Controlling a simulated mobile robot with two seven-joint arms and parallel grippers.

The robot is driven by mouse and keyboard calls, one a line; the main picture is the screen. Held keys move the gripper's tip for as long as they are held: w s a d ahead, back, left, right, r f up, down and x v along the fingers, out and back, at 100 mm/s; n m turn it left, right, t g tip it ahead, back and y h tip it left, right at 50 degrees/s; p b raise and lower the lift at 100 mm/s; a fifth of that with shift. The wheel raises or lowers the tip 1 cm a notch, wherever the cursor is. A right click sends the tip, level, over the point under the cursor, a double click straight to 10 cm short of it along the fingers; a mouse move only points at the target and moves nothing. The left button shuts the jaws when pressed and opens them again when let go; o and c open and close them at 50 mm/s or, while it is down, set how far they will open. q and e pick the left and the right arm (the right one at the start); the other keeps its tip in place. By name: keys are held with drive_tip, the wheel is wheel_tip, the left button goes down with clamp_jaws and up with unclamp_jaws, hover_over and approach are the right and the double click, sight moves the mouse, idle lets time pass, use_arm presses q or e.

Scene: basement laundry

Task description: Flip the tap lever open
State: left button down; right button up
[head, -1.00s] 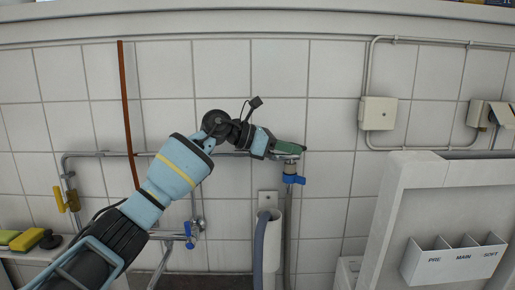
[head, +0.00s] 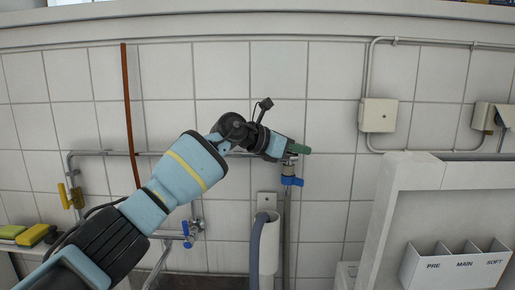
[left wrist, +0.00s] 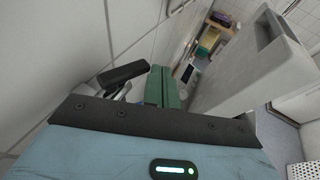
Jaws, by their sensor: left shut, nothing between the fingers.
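My left gripper (head: 301,150) has its green fingers shut and empty. They point right along the tiled wall, at the top of a metal tap (head: 289,169) with a blue fitting (head: 291,181) below it. The gripper covers the top of this tap in the head view. In the left wrist view the green fingers (left wrist: 161,87) are together, and a black bar-shaped lever (left wrist: 122,74) on a grey metal body lies just left of them, towards the wall. I cannot tell whether fingers and lever touch. My right gripper is not in view.
A grey standpipe (head: 265,228) with a hose stands below the tap. Another tap with a blue handle (head: 187,230) and a yellow-handled valve (head: 76,197) are on the left. A washing machine (head: 415,172) stands at right. A junction box (head: 378,114) is on the wall.

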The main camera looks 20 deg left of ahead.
use_arm(q)
drive_tip(key=shift+w+d+f, duration=0.1)
drive_tip(key=shift+w+d, duration=0.2)
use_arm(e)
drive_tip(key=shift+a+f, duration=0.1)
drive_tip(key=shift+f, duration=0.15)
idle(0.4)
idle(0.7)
